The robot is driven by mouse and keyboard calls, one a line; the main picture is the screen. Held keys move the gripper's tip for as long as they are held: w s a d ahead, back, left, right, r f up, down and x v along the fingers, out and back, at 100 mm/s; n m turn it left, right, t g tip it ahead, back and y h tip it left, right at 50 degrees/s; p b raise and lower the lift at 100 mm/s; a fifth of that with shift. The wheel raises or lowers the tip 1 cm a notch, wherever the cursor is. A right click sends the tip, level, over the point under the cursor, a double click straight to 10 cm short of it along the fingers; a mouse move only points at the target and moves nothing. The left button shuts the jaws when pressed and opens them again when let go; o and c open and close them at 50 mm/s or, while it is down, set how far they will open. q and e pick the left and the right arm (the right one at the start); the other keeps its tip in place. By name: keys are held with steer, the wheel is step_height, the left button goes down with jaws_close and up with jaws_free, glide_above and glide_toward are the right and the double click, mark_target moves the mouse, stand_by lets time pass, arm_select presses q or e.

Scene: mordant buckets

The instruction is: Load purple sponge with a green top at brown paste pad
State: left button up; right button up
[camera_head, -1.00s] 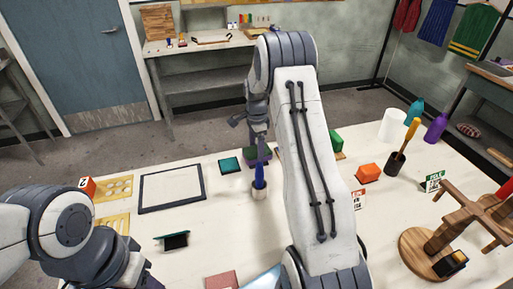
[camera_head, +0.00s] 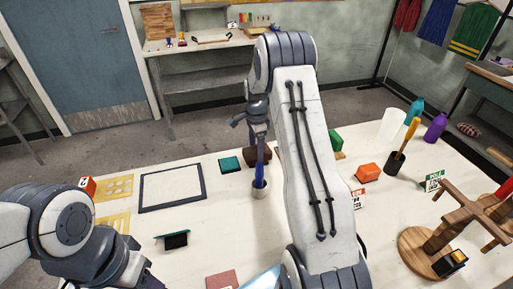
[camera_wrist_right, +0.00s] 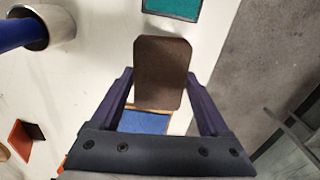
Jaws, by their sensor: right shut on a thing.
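My right gripper (camera_head: 262,150) is down at the far side of the table. In the wrist view its two fingers (camera_wrist_right: 160,76) are shut on a block that is now dark brown on its visible face, the sponge (camera_wrist_right: 162,60). It shows brown in the head view (camera_head: 235,155) too, partly behind the gripper; no purple or green shows on it. I cannot make out a separate brown paste pad; it may be hidden under the block. My left arm (camera_head: 72,222) is at the lower left, its fingers out of view.
A teal pad (camera_head: 230,164) lies beside the block, and a blue pad (camera_wrist_right: 145,122) on its other side. A cup with a blue-handled tool (camera_head: 259,190) stands close in front. A green block (camera_head: 336,142) and an orange block (camera_head: 368,172) sit right. A black frame (camera_head: 172,187) lies left.

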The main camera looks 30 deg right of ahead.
mark_target(256, 150)
steer(key=shift+f, duration=0.1)
stand_by(0.3)
steer(key=shift+r+p, duration=2.85)
steer(key=shift+r, duration=0.75)
